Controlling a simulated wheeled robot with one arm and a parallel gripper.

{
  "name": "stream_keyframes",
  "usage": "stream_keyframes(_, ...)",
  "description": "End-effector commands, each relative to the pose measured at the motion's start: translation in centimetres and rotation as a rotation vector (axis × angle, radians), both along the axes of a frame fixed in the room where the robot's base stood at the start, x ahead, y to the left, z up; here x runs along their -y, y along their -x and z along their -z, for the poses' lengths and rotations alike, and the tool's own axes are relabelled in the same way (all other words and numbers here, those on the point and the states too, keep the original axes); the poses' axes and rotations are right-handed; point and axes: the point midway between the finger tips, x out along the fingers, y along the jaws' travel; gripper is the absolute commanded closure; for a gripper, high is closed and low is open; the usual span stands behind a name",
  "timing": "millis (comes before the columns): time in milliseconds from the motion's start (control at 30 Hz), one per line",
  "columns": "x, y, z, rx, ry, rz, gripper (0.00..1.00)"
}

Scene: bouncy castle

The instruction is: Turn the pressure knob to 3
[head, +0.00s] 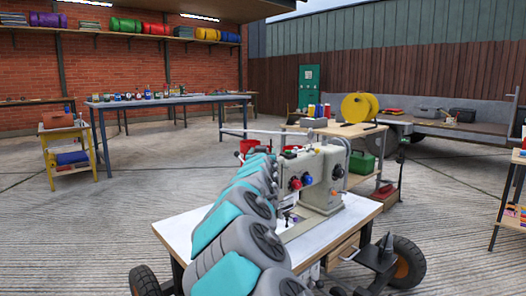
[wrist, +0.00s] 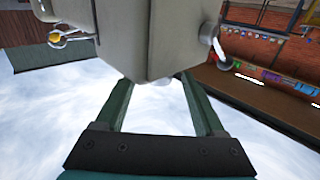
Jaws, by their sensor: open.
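A beige sewing machine (head: 326,182) stands on a white-topped work table (head: 190,236) in the head view. I cannot tell which is the pressure knob, and no numbers can be read. In the wrist view the beige machine body (wrist: 150,35) fills the top middle, close ahead. My gripper (wrist: 157,88) is open, its two dark green fingers apart with no knob visible between them. The machine body hides the fingertips. In the head view my arm hides the gripper.
A side table with a yellow reel (head: 359,107) stands behind the machine. A black-wheeled item (head: 403,262) is at the table's right front. A long blue bench (head: 165,101) stands farther back. Open concrete floor (head: 75,225) lies to the left.

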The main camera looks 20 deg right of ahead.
Motion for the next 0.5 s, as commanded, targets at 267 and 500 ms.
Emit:
stream_keyframes(267, -1.3, 3.1, 0.1, -0.003, -0.001, 0.000, 0.29)
stream_keyframes(500, -1.9, 4.7, 0.1, -0.003, -0.001, 0.001, 0.29)
